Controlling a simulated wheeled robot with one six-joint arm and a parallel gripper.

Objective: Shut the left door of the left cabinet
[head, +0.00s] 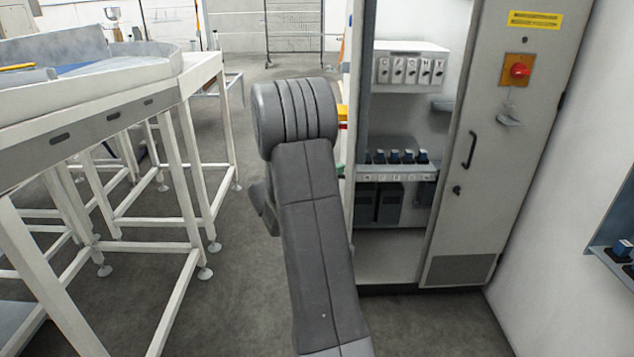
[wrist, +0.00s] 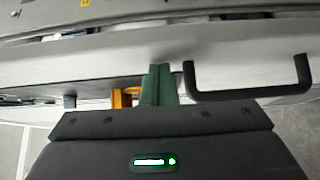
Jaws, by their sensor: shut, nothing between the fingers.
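The cabinet (head: 400,245) stands at the right in the head view. Its left half is open and its inside shows. Its right door (head: 480,215), with a black handle and a red switch, looks closed. A pale upright strip (head: 355,60) at the opening's left edge looks like the left door seen nearly edge-on; my arm hides part of it. In the wrist view, a pale panel (wrist: 225,55) with a black bar handle (wrist: 250,92) spans the picture. My gripper (wrist: 158,84) has its green fingers together and empty, left of the handle, close to the panel; contact cannot be told.
Switches and dark boxes (head: 388,205) fill the open cabinet. A white-framed conveyor table (head: 120,120) stands at the left. Grey floor between it and the cabinet is clear around my arm. A white wall (head: 545,240) lies right of the cabinet. An orange-yellow thing (wrist: 122,98) shows beside my fingers.

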